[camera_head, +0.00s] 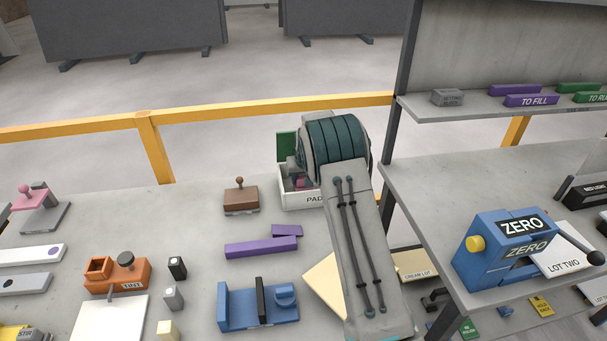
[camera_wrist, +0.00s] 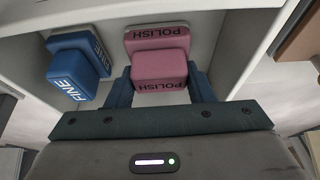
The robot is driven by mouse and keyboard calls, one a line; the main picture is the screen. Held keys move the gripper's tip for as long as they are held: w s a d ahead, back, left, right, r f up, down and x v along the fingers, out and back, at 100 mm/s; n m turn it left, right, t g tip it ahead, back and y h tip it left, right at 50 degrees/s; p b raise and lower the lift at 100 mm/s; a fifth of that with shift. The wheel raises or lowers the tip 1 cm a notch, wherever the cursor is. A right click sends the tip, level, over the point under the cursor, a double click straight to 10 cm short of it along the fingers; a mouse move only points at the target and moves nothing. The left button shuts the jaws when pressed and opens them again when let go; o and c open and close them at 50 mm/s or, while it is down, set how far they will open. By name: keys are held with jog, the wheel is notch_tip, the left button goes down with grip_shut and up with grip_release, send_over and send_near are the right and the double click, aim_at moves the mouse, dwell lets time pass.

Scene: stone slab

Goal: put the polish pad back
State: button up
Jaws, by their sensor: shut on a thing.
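The pink polish pad (camera_wrist: 160,70) is a stepped block lettered POLISH on two faces. My gripper (camera_wrist: 160,88) is shut on it, with a dark blue finger at each side. The pad is inside the white pad tray (camera_wrist: 226,45); whether it touches the tray floor I cannot tell. In the head view the tray (camera_head: 298,201), labelled PAD with the rest hidden, stands at the back of the slab.
A blue pad lettered FINE (camera_wrist: 78,66) lies in the tray just left of the polish pad. A brown stamp-like block (camera_head: 240,199) stands left of the tray. Purple bars (camera_head: 262,247) and a blue fixture (camera_head: 257,308) lie nearer. Bare slab lies between them.

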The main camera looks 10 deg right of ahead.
jog(key=shift+w, duration=0.15)
jog(key=shift+f, duration=0.1)
jog(key=o, duration=1)
jog(key=shift+c, duration=0.2)
jog(key=s+r+b, duration=0.3)
jog(key=s+r, duration=1.1)
jog(key=r, duration=0.4)
jog(key=s+r+g, duration=0.1)
jog(key=s, duration=3.2)
jog(key=shift+s, duration=0.15)
